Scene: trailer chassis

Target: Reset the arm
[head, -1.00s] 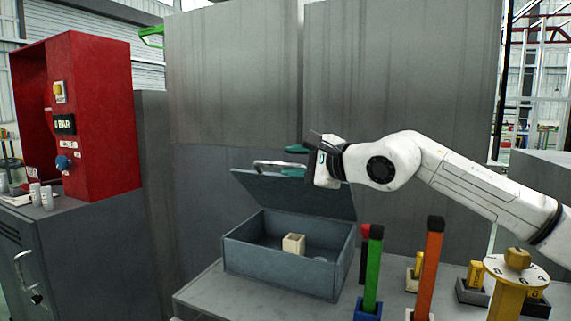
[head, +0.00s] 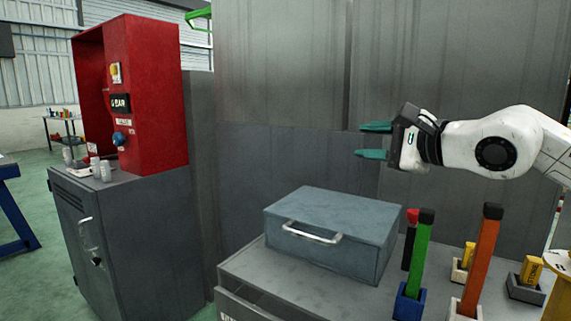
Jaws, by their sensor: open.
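My gripper (head: 374,154) is at the right of the head view, with its two green fingers apart and pointing left. It is open, with nothing between the fingers. It is in the air, above and to the right of a grey-blue metal box (head: 345,214), and apart from it. The box sits on a grey bench with its lid closed and its handle toward the front. The inside of the box is hidden. My white arm reaches in from the right edge.
Right of the box on the bench (head: 270,282) stand a green bar (head: 421,258) and an orange bar (head: 480,262) upright in holders, with yellow pieces farther right. A red control box (head: 150,95) stands on a cabinet (head: 150,235) at left. Grey panels rise behind.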

